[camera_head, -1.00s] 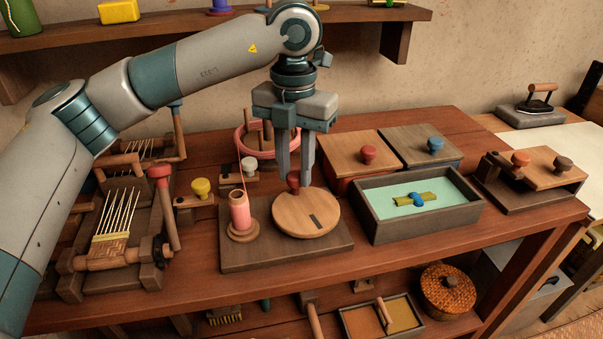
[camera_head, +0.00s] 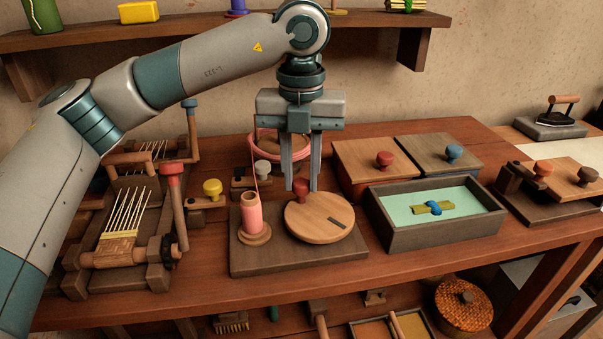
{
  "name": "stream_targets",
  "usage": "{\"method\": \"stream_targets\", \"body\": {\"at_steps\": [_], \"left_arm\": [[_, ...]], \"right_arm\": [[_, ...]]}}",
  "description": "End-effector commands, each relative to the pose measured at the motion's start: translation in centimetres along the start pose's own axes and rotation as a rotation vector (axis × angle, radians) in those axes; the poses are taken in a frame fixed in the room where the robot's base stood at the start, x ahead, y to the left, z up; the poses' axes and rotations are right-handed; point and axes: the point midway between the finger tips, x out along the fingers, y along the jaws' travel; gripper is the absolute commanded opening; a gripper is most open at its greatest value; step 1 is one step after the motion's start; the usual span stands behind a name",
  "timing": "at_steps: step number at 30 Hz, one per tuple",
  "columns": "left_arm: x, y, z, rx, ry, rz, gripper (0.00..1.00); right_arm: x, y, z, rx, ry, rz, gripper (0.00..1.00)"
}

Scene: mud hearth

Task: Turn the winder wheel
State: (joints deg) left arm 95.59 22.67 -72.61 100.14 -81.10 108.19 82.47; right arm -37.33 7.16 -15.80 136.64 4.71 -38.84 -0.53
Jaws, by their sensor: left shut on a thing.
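The winder wheel (camera_head: 320,222) is a round light-wood disc with a dark slot mark, lying flat on a dark board (camera_head: 285,259). A dark red knob (camera_head: 301,187) stands at its back left edge. My left gripper (camera_head: 301,184) points down from above, shut on this knob with one finger on each side. A pink spool (camera_head: 250,214) stands upright on a round wooden base left of the wheel. A pink strand runs up from it toward the pink-wound ring (camera_head: 268,152) behind. My right gripper is not in view.
A tray (camera_head: 440,233) with a pale green inside stands close right of the winder. Lidded boxes with a red knob (camera_head: 384,159) and a blue knob (camera_head: 454,152) stand behind. A small loom (camera_head: 118,235) is at left. A shelf (camera_head: 180,34) runs above.

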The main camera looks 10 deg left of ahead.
Motion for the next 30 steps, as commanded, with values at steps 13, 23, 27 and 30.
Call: {"method": "stream_targets", "body": {"at_steps": [13,23,27,30], "left_arm": [[-0.1,0.0,0.0,0.000,-0.001,0.000,0.43],[-1.6,0.0,0.1,0.000,-0.001,-0.001,0.43],[-3.6,0.0,0.1,-0.001,-0.003,-0.001,0.43],[-5.5,0.0,0.1,-0.001,-0.003,-0.001,0.43]], "right_arm": [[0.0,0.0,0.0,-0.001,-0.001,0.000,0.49],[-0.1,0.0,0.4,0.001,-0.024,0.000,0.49],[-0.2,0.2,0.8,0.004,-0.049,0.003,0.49],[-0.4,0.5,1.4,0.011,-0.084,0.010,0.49]]}}
